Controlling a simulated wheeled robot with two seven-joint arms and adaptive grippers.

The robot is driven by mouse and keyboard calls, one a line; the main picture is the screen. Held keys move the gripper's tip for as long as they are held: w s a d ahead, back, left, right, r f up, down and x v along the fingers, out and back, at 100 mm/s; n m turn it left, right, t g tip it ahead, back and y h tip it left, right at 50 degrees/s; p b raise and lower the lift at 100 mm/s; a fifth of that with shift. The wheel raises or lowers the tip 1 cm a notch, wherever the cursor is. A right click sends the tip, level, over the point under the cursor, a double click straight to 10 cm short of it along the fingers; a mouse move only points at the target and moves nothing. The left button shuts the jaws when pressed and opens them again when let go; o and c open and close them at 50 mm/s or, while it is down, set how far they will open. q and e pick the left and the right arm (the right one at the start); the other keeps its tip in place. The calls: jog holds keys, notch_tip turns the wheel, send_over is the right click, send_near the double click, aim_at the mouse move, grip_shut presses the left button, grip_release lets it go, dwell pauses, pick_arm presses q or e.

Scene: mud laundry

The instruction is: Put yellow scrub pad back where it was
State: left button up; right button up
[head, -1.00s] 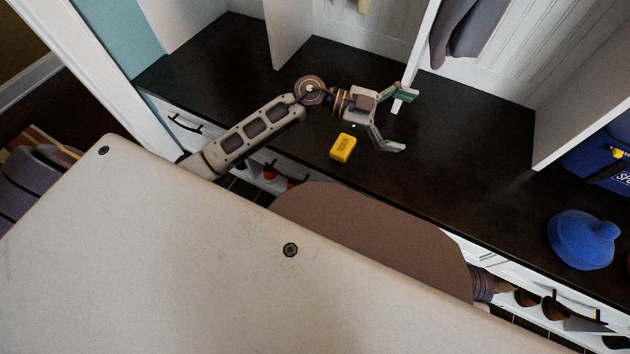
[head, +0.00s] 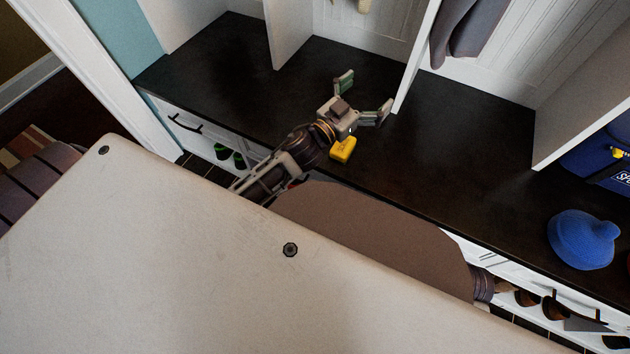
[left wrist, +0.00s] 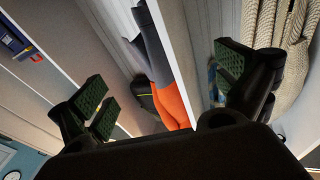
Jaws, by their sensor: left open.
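The yellow scrub pad (head: 343,149) lies on the dark bench top (head: 440,165) in the head view, near the front edge. My left gripper (head: 364,94) is open and empty, with its fingers pointing toward the back of the bench. Its wrist is just beside and above the pad and hides part of it. In the left wrist view the open fingers (left wrist: 165,85) show with nothing between them, and the pad is not seen there. My right gripper is not in view.
White upright dividers (head: 416,55) split the back of the bench. A blue knit hat (head: 582,240) and a blue bag (head: 600,160) are at the right. A grey garment (head: 467,30) hangs at the back. The bench between divider and hat is clear.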

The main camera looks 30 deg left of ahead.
pick_arm(q)
jog(key=s+a+f+n+g+y, duration=0.1)
jog(key=s+f+g+y, duration=0.1)
jog(key=f, duration=0.3)
jog(key=s+a+f+n+g+y, duration=0.1)
jog(key=s+a+f+g, duration=0.1)
jog(key=f, duration=0.3)
jog(key=s+a+f+n+g+y, duration=0.1)
jog(key=s+a+f+g+y, duration=0.1)
jog(key=s+f, duration=0.2)
jog(key=shift+a+f+n+g+y, duration=0.2)
jog(key=shift+f+n+g+y, duration=0.15)
jog(key=shift+f, duration=0.7)
jog(key=s+f+g, duration=0.1)
jog(key=s+f, duration=0.1)
jog(key=s+f+g, duration=0.1)
jog(key=s, duration=0.2)
jog(key=s+f+g, duration=0.1)
jog(key=s+f, duration=0.1)
jog(key=shift+s+d+f+g, duration=0.15)
jog(key=shift+d+f+g, duration=0.15)
jog(key=shift+f+g, duration=0.05)
jog(key=s+d+f+m+g+h, duration=0.1)
jog(key=s+d+f+g, duration=0.1)
jog(key=s, duration=0.6)
jog(key=shift+s+f+g+h, duration=0.35)
jog(key=shift+f+g, duration=0.35)
jog(key=shift+g, duration=0.2)
